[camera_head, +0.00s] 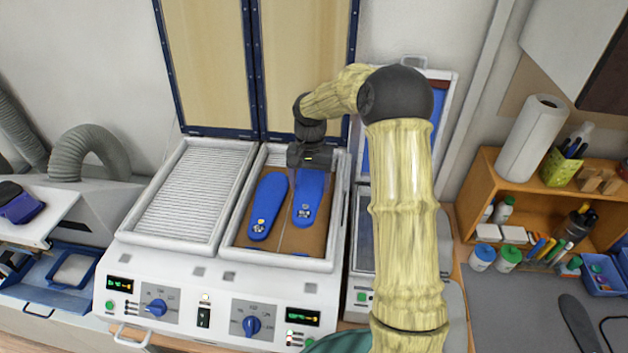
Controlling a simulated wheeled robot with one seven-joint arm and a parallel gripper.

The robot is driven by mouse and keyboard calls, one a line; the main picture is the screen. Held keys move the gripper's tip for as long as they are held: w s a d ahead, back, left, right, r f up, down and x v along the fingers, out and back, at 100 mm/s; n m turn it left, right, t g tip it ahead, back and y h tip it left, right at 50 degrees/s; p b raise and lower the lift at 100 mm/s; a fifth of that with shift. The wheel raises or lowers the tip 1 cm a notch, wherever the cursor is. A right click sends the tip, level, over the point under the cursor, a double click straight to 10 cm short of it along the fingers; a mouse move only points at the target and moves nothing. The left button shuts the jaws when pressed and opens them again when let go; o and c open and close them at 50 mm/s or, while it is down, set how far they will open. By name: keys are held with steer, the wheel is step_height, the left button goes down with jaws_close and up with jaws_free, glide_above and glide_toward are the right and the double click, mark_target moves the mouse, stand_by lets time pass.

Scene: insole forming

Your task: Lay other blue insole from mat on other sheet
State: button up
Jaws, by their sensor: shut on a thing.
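Two brown sheets lie side by side in the right-hand bay of the white machine. One blue insole (266,205) lies lengthwise on the left sheet (243,240). The other blue insole (309,199) is over the right sheet (310,238), roughly parallel to the first. My gripper (310,172) is at this insole's far end, pointing down, and is shut on it. I cannot tell whether the insole touches the sheet along its length. The fingertips are too small to see clearly. A grey mat (500,310) lies at the lower right.
The machine's left bay (185,200) has a ribbed, empty surface. The raised lid panels (300,60) stand behind the bays. My arm hides part of the area right of the machine. A wooden shelf (545,190) with bottles and pens stands at the right. A dark insole (578,322) lies on the mat.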

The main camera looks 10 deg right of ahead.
mark_target(310, 198)
steer(key=shift+f, duration=0.1)
steer(key=shift+f+b, duration=2.4)
steer(key=shift+f, duration=0.9)
steer(key=shift+f+b, duration=0.3)
steer(key=shift+f, duration=0.15)
steer(key=o, duration=1.1)
steer(key=shift+r, duration=0.15)
steer(key=shift+w+r, duration=0.15)
steer(key=shift+r, duration=0.15)
step_height(310, 198, up, 16)
steer(key=w+b, duration=0.1)
steer(key=b, duration=0.3)
steer(key=shift+w+d+r+b, duration=0.2)
steer(key=shift+w+d+b, duration=0.15)
steer(key=shift+d, duration=0.05)
